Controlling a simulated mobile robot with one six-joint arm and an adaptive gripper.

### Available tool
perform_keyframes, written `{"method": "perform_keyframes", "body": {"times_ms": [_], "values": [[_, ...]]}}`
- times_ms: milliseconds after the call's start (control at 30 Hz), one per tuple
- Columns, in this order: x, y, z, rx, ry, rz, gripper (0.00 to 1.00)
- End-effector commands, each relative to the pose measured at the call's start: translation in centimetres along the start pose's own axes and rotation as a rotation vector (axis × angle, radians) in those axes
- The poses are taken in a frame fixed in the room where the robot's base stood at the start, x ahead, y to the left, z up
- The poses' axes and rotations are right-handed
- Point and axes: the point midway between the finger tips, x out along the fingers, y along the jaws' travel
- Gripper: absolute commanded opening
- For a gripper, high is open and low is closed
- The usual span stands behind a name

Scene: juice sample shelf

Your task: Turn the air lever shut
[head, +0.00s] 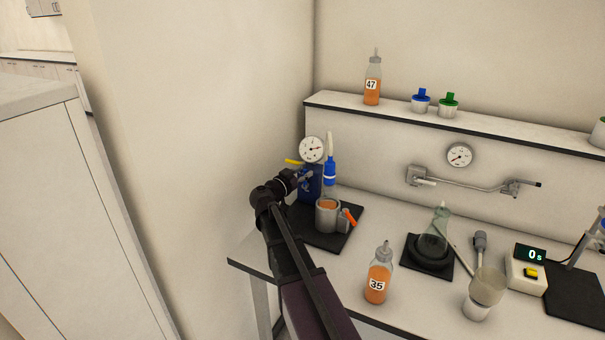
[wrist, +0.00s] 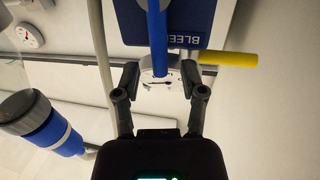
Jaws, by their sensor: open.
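A blue valve box (head: 311,187) stands at the left end of the bench and shows upside down in the wrist view (wrist: 205,18), lettered BLEE. with the rest cut off. A yellow lever (head: 293,162) sticks out sideways from it, also visible in the wrist view (wrist: 228,58). A blue lever (wrist: 157,35) runs in front of the box. No label shows which one is the air lever. My gripper (wrist: 160,74) is open, its fingers on either side of the blue lever's end, with no clear contact. In the head view my wrist hides part of the box.
A gauge (head: 312,149) sits on top of the box. Bottle 35 (head: 377,277) stands in front; a flask (head: 435,232) stands further right.

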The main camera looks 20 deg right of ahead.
Motion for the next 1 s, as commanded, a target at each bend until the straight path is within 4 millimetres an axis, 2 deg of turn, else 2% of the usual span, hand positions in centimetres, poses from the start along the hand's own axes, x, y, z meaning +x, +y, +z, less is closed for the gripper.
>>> {"method": "perform_keyframes", "body": {"times_ms": [267,367,400,467,1000], "values": [[0.06,0.01,0.00,0.000,0.000,0.000,0.54],[0.05,0.01,0.00,0.000,0.000,0.000,0.27],[0.05,0.01,0.00,0.000,0.000,0.000,0.15],[0.05,0.00,0.00,0.000,0.000,0.000,0.00],[0.65,0.42,0.01,-0.021,0.005,0.011,0.00]]}}
